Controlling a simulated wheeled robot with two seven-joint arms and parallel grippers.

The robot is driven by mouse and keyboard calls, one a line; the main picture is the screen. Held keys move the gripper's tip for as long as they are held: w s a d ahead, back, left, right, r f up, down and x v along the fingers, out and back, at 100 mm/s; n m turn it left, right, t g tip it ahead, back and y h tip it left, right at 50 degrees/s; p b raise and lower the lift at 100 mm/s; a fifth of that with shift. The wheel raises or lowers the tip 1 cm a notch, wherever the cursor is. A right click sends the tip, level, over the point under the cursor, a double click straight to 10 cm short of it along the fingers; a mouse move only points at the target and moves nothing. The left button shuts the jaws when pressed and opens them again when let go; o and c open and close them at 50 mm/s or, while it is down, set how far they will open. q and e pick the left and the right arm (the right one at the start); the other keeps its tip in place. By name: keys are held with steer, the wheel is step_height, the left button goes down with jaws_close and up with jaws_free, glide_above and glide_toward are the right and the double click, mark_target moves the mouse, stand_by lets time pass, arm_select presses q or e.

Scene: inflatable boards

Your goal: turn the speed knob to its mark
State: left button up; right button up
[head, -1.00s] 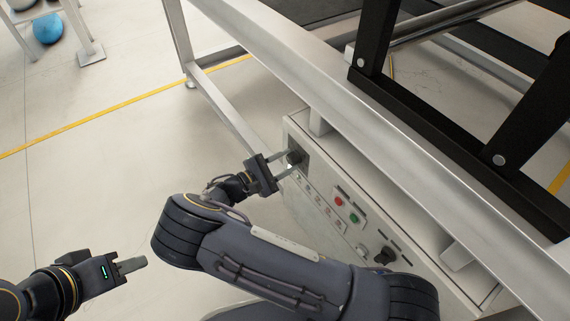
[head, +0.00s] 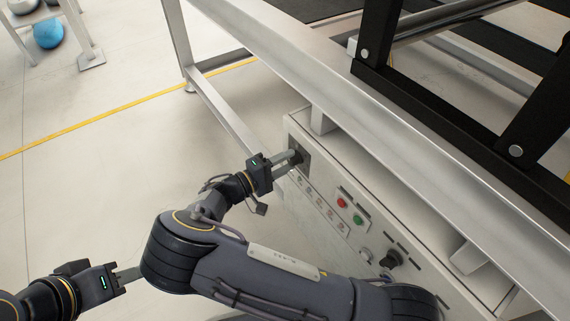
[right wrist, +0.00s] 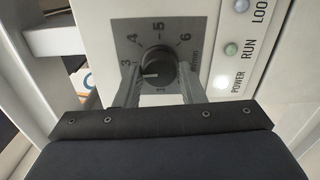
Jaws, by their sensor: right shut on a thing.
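The speed knob (right wrist: 158,67) is a round black dial with a white pointer line, on a dark square plate with a numbered scale. In the right wrist view the pointer faces left, slightly downward, just below the 3; I cannot make out a separate target mark. My right gripper (right wrist: 158,84) has a finger on each side of the knob and is shut on it. In the head view this gripper (head: 291,160) reaches the knob plate (head: 302,152) at the panel's upper left end. My left gripper (head: 130,274) is low at the left, away from the panel, its fingers seen edge-on.
A white metal frame beam (head: 330,95) runs above the panel. Open floor (head: 110,190) lies to the left.

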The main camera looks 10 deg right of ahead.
steer(key=shift+m, duration=0.4)
steer(key=o, duration=1)
steer(key=p+v, duration=0.2)
steer(key=v, duration=0.6)
